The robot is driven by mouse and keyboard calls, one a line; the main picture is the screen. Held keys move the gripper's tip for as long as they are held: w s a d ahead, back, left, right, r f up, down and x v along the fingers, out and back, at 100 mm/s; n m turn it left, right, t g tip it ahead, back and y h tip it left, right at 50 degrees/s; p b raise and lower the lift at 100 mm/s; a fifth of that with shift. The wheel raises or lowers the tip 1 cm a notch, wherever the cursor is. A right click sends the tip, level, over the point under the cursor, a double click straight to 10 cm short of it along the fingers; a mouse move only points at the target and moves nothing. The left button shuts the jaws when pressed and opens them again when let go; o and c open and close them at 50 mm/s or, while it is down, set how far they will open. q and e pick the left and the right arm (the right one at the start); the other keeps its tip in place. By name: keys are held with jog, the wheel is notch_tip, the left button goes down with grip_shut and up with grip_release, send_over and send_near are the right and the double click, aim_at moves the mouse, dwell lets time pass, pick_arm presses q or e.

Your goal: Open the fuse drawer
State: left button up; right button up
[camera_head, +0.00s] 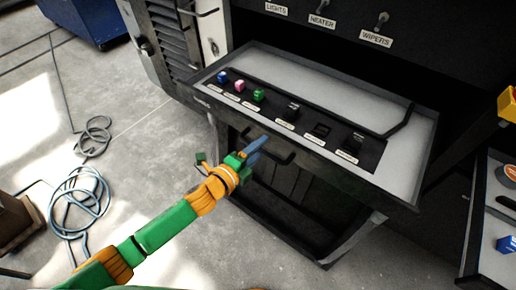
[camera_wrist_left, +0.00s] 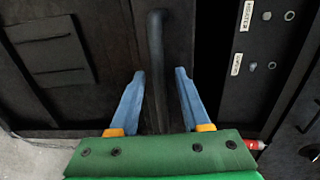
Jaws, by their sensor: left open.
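The fuse drawer (camera_head: 345,95) stands pulled out from the dark cabinet in the head view, with its pale inside showing. Blue, pink and green fuses (camera_head: 239,86) and several dark parts sit in its black labelled panel. Its dark bar handle (camera_head: 285,160) is on the front face. My left gripper (camera_head: 256,149) is at the left end of the handle, jaws open. In the left wrist view, the dark handle (camera_wrist_left: 157,60) runs between the two blue fingers of the gripper (camera_wrist_left: 160,95), with gaps on both sides. My right gripper is not in view.
Labelled switches (camera_head: 322,20) are on the panel above the drawer. A tray (camera_head: 495,265) with coloured parts is at the right edge. Coiled hoses (camera_head: 80,200) lie on the floor at left, near a brown box (camera_head: 14,222). A blue cabinet (camera_head: 90,18) stands behind.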

pick_arm(q)
jog(key=v, duration=0.7)
jog(key=s+a+f+n+g+y, duration=0.25)
jog(key=a+f+n, duration=0.35)
jog(key=f, duration=0.5)
jog(key=s+a+f+n+g+y, duration=0.15)
jog(key=a+f+n+y, duration=0.35)
jog(key=f, duration=0.6)
jog(key=s+a+f+n+g, duration=0.1)
jog(key=s+f+n+g, duration=0.3)
jog(key=s, duration=1.1)
jog(key=s+a+f+n+g+y, duration=0.1)
jog(key=s+f+n+g, duration=0.3)
jog(key=s+f+n, duration=0.3)
jog(key=s+f, duration=0.4)
jog(key=s, duration=0.3)
jog(key=shift+s, duration=0.35)
